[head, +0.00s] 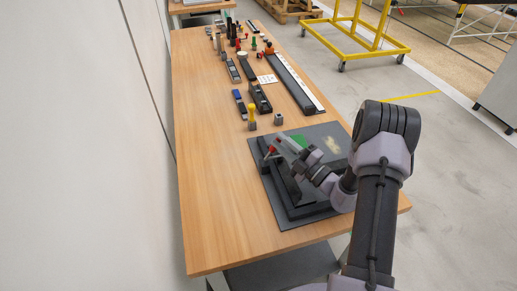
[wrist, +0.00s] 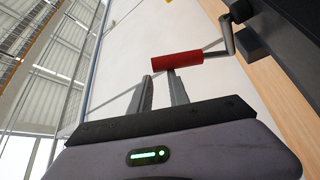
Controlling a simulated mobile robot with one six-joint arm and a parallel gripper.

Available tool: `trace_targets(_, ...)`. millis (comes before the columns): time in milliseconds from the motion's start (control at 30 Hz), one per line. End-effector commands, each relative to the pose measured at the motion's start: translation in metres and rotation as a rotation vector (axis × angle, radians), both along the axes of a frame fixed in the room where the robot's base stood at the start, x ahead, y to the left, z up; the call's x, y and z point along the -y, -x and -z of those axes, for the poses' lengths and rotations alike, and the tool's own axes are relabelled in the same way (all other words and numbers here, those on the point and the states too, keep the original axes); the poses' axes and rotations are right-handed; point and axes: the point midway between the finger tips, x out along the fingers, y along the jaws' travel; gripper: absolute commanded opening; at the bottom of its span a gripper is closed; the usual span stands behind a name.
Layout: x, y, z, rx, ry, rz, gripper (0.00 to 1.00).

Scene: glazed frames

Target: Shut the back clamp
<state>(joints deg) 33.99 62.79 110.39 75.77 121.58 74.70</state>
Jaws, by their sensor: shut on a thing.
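A dark fixture (head: 292,211) lies on a grey mat (head: 265,208) at the near end of the table. A clamp handle with a red grip (head: 271,150) stands up at its back left; the same red grip (wrist: 190,59) shows in the wrist view on a bent grey crank (wrist: 227,38). My gripper (head: 277,143) reaches this grip from the right. My arm hides the fixture's right part, and any other clamp there.
A yellow-topped post (head: 252,116), a small grey block (head: 279,119) and several dark parts stand beyond the mat. A long black rail (head: 291,84) runs along the right edge. The table's left side (head: 205,170) is clear.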

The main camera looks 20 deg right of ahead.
Motion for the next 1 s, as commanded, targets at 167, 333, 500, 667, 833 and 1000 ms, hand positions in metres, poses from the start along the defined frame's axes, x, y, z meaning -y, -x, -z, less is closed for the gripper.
trace_targets(167,0.000,0.035,-0.019,0.006,-0.005,0.011,0.00)
trace_targets(333,-0.010,0.077,-0.023,0.005,-0.004,0.008,0.00)
trace_targets(500,-0.018,0.117,-0.026,0.006,-0.002,0.007,0.00)
trace_targets(667,-0.024,0.144,-0.028,0.005,-0.001,0.003,0.00)
trace_targets(833,-0.027,0.156,-0.030,0.008,0.000,0.001,0.00)
trace_targets(1000,-0.027,0.157,-0.030,0.009,0.000,0.001,0.00)
